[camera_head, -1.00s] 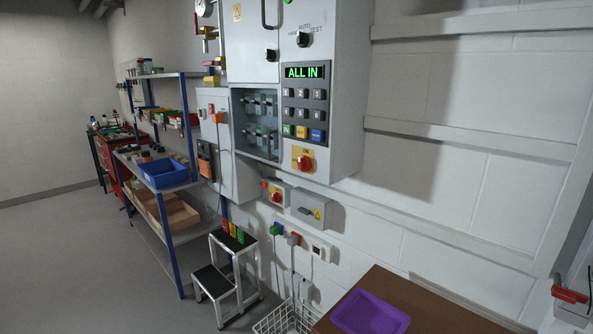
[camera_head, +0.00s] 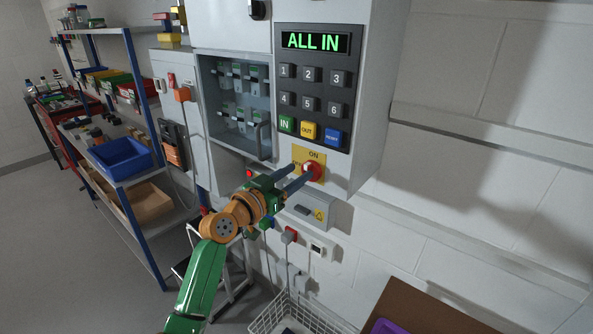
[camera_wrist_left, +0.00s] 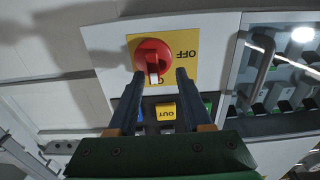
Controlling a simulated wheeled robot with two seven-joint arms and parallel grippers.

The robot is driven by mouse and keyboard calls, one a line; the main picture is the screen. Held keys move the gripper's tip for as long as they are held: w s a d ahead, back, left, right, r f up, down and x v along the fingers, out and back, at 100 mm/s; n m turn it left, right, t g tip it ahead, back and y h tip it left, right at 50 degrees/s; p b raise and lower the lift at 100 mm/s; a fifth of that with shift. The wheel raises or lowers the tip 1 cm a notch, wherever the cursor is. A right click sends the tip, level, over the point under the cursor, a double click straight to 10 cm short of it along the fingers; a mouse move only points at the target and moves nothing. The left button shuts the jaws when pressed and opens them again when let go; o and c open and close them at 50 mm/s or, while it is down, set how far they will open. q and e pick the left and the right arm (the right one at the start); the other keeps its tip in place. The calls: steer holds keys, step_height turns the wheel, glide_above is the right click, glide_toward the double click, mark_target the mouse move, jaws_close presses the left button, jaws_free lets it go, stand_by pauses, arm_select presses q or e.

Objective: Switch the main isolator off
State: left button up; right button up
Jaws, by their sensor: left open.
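The main isolator is a red rotary knob (camera_head: 315,170) on a yellow plate (camera_head: 301,154) low on the grey control cabinet. In the left wrist view the red knob (camera_wrist_left: 151,54) appears upside down, and its white-marked handle points to the ON side; OFF is printed to the right. My left gripper (camera_head: 303,174) is open in front of the knob. In the wrist view its two dark fingertips (camera_wrist_left: 156,75) lie either side of the handle's end. I cannot tell whether they touch it. The fingers partly cover the plate in the head view. My right gripper is not in view.
Above the knob are the keypad buttons (camera_head: 310,91) and a display (camera_head: 317,41) reading ALL IN. A glass-fronted compartment (camera_head: 234,105) is to the left. A grey box (camera_head: 309,211) sits below, with a wire basket (camera_head: 300,315) lower down. The wall on the right is clear.

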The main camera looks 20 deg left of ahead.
arm_select(q)
steer(key=shift+w+d+f, duration=0.15)
steer(key=shift+w+d, duration=0.4)
steer(key=shift+d, duration=0.3)
steer(key=shift+a, duration=0.15)
steer(key=shift+c, duration=0.9)
steer(key=shift+a, duration=0.15)
steer(key=c, duration=0.4)
jaws_close()
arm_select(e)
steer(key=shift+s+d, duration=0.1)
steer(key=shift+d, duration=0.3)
